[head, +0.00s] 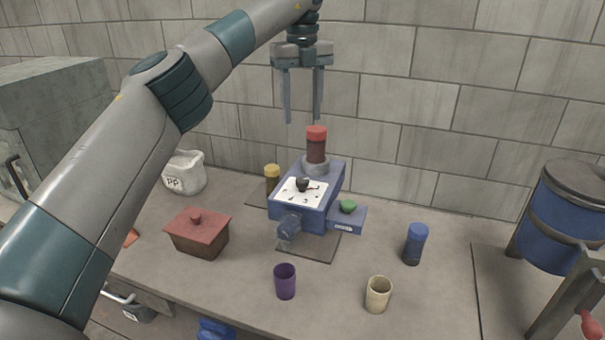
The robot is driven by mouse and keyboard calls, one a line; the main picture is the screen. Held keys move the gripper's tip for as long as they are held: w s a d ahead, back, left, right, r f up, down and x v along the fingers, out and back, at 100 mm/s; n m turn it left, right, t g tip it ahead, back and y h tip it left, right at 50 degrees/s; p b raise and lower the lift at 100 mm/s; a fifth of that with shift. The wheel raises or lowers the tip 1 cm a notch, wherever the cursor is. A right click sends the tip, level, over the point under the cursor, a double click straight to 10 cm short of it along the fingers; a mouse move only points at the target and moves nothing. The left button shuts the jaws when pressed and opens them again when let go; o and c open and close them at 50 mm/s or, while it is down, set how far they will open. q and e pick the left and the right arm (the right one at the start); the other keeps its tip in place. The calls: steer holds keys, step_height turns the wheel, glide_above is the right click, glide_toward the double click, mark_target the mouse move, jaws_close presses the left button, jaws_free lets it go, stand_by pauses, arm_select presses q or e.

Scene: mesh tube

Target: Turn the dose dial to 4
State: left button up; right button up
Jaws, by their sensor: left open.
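A blue dosing machine (315,215) stands on the bench in the middle of the head view. Its sloped front carries a white dial plate (290,192) with a black dose dial (303,185). The marks on the plate are too small to read, so I cannot tell the setting. A red-capped canister (316,146) stands upright in the machine's top. My left gripper (302,120) is open and empty, pointing down above and behind the machine, apart from the canister. My right gripper is not in view.
A green button (348,206) sits on a blue box at the machine's right. A purple cup (285,281), a cream cup (377,294), a blue-capped jar (415,244), a yellow-capped jar (272,178), a red-lidded box (198,236) and a white sack (184,173) stand around it.

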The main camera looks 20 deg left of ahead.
arm_select(q)
steer(key=shift+f, duration=0.1)
steer(key=p, duration=0.5)
glide_toward(302, 179)
step_height(302, 179, down, 8)
steer(key=shift+s+f, duration=0.1)
steer(key=shift+f, duration=0.05)
steer(key=c, duration=1.1)
steer(key=shift+o, duration=0.2)
